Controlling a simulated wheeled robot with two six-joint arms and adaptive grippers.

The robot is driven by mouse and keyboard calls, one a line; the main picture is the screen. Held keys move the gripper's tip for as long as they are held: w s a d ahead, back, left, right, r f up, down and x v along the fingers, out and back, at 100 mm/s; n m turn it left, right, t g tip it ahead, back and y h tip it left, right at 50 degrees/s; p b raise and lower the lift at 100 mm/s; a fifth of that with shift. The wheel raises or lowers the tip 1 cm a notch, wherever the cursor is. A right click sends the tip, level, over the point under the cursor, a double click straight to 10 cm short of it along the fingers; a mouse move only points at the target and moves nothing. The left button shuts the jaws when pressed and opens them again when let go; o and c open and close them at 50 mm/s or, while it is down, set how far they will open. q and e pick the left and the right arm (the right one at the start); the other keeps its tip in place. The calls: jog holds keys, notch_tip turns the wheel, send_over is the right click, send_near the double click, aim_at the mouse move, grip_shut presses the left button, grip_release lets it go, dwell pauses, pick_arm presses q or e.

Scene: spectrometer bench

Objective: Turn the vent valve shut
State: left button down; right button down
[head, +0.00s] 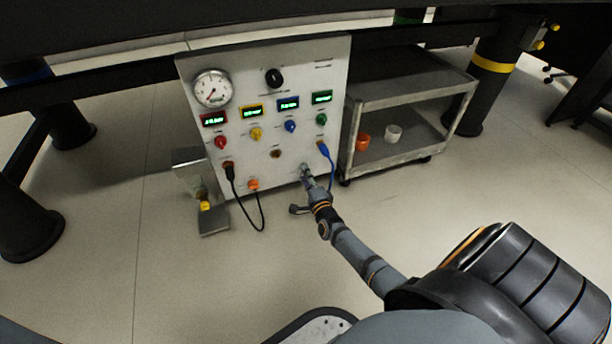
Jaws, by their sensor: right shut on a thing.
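A light grey instrument panel (225,171) stands upright on the floor below a dark bench. My right gripper (306,172) reaches its lower right part, just left of the blue cable plug (323,148). It is shut on a small fitting at the panel face, mostly hidden by the fingers. Labels are too small to read, so I cannot tell for sure that this fitting is the vent valve, or how far it is turned. A yellow-handled part (204,205) sits low at the panel's left side. My left gripper is not in view.
The panel carries a round gauge (212,89), a black knob (273,77), several displays and coloured knobs. A black cable (262,215) hangs below it. A grey cart (390,165) with orange (362,140) and white (393,133) cups stands close on the right. Front floor is clear.

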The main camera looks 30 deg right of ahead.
dwell(0.3)
jog(key=c, duration=1)
grip_release()
jog(key=shift+o, duration=0.2)
jog(key=v, duration=1.2)
jog(key=shift+a, duration=0.1)
